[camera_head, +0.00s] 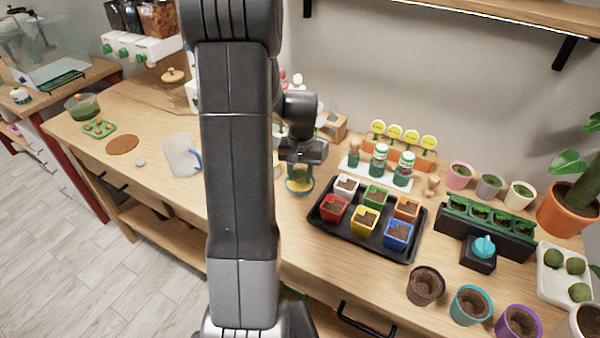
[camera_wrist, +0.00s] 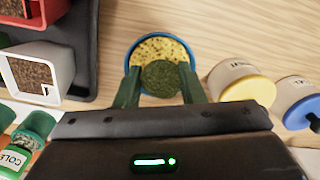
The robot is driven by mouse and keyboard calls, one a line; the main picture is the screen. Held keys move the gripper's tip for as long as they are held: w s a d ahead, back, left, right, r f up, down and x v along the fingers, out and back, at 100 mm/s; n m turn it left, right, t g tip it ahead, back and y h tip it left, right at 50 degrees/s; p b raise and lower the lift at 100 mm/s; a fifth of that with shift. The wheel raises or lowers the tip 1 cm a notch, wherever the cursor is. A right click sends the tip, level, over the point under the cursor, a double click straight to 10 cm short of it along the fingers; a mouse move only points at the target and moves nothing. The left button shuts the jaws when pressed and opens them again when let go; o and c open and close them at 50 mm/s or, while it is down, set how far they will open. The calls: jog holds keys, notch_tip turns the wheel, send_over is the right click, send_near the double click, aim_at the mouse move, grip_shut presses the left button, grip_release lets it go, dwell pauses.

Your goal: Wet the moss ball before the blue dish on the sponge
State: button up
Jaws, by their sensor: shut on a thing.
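My gripper (camera_head: 300,168) is shut on a dark green moss ball (camera_wrist: 162,79), seen between the two green fingers in the wrist view (camera_wrist: 160,92). A blue dish (camera_head: 300,191) with a speckled yellow sponge (camera_wrist: 158,47) in it lies right beneath the ball. The dish's blue rim also shows in the wrist view (camera_wrist: 133,52). The ball covers the near part of the sponge. I cannot tell whether the ball touches the sponge. More moss balls (camera_head: 553,258) sit in a white tray (camera_head: 545,287) at the far right of the bench.
A black tray (camera_head: 325,221) of coloured pots stands right of the dish. Two lidded white jars, yellow (camera_wrist: 240,83) and blue (camera_wrist: 296,95), stand close beside the dish. A white jug (camera_head: 180,155) is to the left. Loose pots (camera_head: 425,286) line the front right.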

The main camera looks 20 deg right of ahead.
aim_at(300, 171)
jog(key=shift+f+b, duration=0.35)
jog(key=shift+f, duration=0.1)
dwell(1.1)
jog(key=shift+r+p, duration=2.6)
jog(key=shift+r, duration=0.95)
jog(key=shift+s+f, duration=0.1)
